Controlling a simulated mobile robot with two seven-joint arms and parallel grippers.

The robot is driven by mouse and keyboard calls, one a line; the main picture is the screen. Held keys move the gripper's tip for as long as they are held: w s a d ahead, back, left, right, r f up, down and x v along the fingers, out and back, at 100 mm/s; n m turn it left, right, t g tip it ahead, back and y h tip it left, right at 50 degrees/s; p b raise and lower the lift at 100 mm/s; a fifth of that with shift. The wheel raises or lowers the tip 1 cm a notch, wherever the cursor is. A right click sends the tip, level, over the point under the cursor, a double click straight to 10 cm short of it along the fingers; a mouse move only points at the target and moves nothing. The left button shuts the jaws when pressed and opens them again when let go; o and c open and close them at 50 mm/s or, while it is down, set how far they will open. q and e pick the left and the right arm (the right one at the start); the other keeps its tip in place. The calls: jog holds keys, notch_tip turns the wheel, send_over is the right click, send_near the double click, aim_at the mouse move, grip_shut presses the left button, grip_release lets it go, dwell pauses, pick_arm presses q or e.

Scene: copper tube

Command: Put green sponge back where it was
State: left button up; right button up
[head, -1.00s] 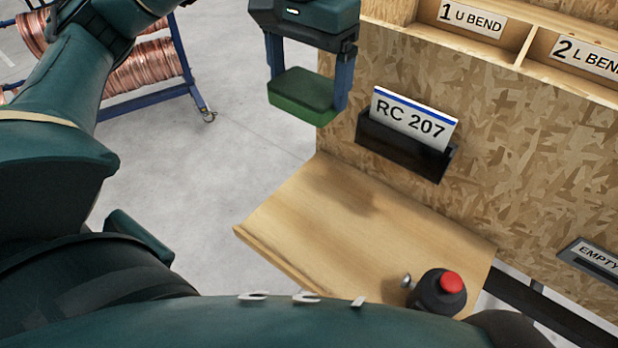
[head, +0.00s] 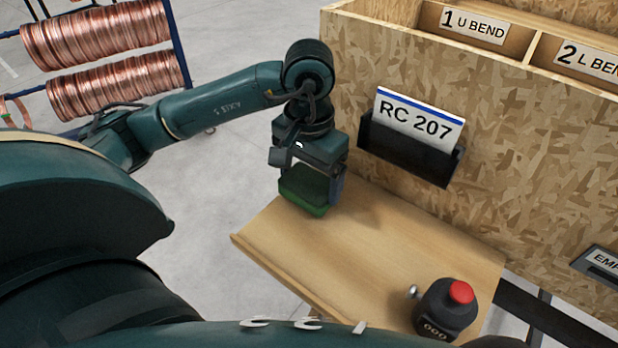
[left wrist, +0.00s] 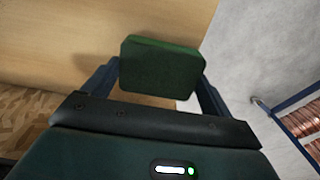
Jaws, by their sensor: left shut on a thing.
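The green sponge (head: 303,197) is a dark green block between the fingers of my left gripper (head: 309,188). The gripper is shut on it, and it also shows in the left wrist view, where the sponge (left wrist: 161,68) sits between both fingers. In the head view the sponge is at the far left corner of the wooden shelf (head: 370,255). I cannot tell whether it touches the shelf or hangs just above it. My right gripper is not in view.
A black holder (head: 408,148) with an RC 207 card is on the chipboard wall behind. A rack of copper coils (head: 105,60) stands at the back left. The middle of the shelf is clear.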

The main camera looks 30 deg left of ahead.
aim_at(309, 182)
pick_arm(q)
jog(key=shift+f, duration=0.55)
jog(key=shift+f, duration=0.1)
jog(key=o, duration=0.7)
notch_tip(309, 182, up, 12)
jog(key=shift+r, duration=0.15)
dwell(0.4)
